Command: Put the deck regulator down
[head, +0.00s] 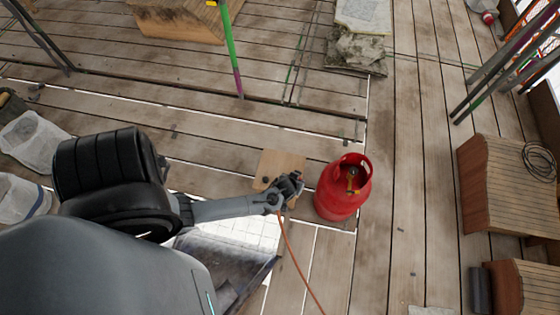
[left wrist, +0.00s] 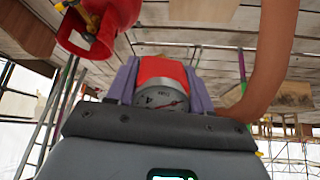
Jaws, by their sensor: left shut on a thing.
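My left gripper (head: 288,189) is shut on the deck regulator, just left of the red gas cylinder (head: 340,196). In the left wrist view, the regulator (left wrist: 160,70) has a red body and a round dial gauge and sits between the purple fingers of my left gripper (left wrist: 162,82). In the head view the gripper mostly hides the regulator. An orange hose (head: 294,250) trails from the gripper toward the bottom edge; a thick orange-brown hose also shows close up in the left wrist view (left wrist: 268,65). My right gripper is not in view.
A small wooden board (head: 278,163) lies on the plank deck beside the gripper. Wooden crates (head: 500,185) stand at the right, one with a coiled cable (head: 540,162). Pale sacks (head: 32,140) lie at the left. Scaffold poles (head: 232,55) rise behind. Planks right of the cylinder are clear.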

